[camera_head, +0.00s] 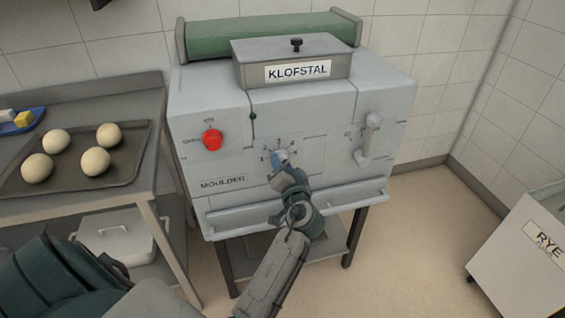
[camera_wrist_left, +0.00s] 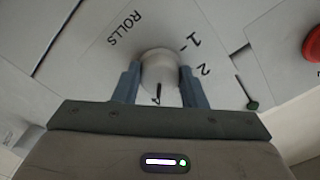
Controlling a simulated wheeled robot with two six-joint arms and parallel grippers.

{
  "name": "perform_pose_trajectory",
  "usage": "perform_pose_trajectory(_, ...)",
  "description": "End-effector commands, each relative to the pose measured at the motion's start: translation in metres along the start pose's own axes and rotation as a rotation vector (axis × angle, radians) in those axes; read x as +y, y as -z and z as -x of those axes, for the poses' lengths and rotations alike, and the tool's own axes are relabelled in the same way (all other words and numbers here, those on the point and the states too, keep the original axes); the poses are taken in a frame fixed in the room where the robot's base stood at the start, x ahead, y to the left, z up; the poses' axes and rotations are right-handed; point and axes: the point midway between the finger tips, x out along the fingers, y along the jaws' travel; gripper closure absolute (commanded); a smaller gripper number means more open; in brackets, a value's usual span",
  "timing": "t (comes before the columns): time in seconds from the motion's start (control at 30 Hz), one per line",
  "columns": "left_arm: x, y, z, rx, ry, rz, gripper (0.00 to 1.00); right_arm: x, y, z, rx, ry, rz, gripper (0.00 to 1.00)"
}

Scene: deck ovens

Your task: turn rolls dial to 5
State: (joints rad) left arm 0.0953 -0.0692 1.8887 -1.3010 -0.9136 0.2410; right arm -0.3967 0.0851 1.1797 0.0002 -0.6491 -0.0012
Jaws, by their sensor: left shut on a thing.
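The rolls dial (camera_wrist_left: 160,70) is a pale round knob on the front of the grey moulder (camera_head: 228,168). In the left wrist view the word ROLLS and the numbers 1 and 2 show around it, and a short dark line on it runs toward the bottom of the picture. My left gripper (camera_wrist_left: 160,84) is shut on the dial, with one finger on each side. In the head view my left gripper (camera_head: 281,160) covers most of the dial, and the higher numbers are too small or hidden to read surely. My right gripper is not in view.
A red knob (camera_head: 212,139) sits left of the dial and a pale lever (camera_head: 368,138) right of it. A ledge (camera_head: 340,208) runs below. A table with a dough tray (camera_head: 128,172) stands left, and a RYE bin (camera_head: 530,262) stands right.

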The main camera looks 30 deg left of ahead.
Motion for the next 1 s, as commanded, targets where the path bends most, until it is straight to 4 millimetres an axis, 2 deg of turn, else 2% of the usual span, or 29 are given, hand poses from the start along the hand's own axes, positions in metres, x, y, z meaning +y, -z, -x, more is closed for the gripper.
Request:
perform_pose_trajectory(0.4,-0.004,0.003,0.000,0.001,0.001,-0.392,0.85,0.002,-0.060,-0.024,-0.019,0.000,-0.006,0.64)
perform_pose_trajectory(0.67,-0.004,0.003,0.000,0.001,0.001,-0.598,0.85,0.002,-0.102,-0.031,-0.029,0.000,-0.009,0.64)
perform_pose_trajectory(1.0,-0.003,0.002,0.000,0.001,0.001,-0.753,0.85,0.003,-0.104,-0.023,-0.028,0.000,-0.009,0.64)
